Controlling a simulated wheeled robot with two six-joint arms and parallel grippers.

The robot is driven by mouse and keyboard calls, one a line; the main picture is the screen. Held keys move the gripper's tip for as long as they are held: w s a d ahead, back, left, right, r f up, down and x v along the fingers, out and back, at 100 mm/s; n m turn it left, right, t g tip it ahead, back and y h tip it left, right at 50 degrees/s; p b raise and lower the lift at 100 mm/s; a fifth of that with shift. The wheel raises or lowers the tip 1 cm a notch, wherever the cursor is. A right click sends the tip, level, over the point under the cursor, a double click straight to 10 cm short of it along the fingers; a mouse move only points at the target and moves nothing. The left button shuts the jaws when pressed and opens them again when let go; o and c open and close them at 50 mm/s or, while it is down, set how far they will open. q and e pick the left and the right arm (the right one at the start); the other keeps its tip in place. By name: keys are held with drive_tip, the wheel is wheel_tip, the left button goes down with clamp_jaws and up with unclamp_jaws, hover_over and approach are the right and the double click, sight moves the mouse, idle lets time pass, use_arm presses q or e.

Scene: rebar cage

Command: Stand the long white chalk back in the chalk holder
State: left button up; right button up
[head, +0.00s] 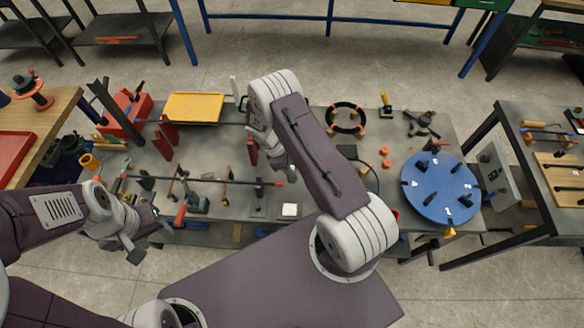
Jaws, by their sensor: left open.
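My left gripper (148,240) hangs at the front left edge of the grey workbench (225,160), its fingers apart and nothing visible between them. I cannot make out the long white chalk or the chalk holder with certainty. A slim white upright thing (234,88) stands at the back of the bench, left of my right arm; it is too small to identify.
A long dark bar (215,181) on stands crosses the bench's front left. A yellow tray (193,107) and red box (127,106) are behind it. A blue round turntable (440,187) fills the right end. Side tables flank the bench.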

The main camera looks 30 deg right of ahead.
drive_tip(key=s+a+r+m+t+y+b, duration=0.1)
drive_tip(key=s+a+r+m, duration=0.15)
drive_tip(key=r, duration=0.55)
drive_tip(key=s+a+r+m+y+b, duration=0.1)
drive_tip(key=a+r+m+b, duration=0.15)
drive_tip(key=r, duration=0.45)
drive_tip(key=s+a+r+m+t+y+b, duration=0.1)
drive_tip(key=s+a+m+t+y+b, duration=0.1)
drive_tip(key=s+m, duration=0.5)
drive_tip(key=shift+s+a+t+b, duration=0.25)
drive_tip(key=shift+s+t+b, duration=0.1)
drive_tip(key=shift+s, duration=0.8)
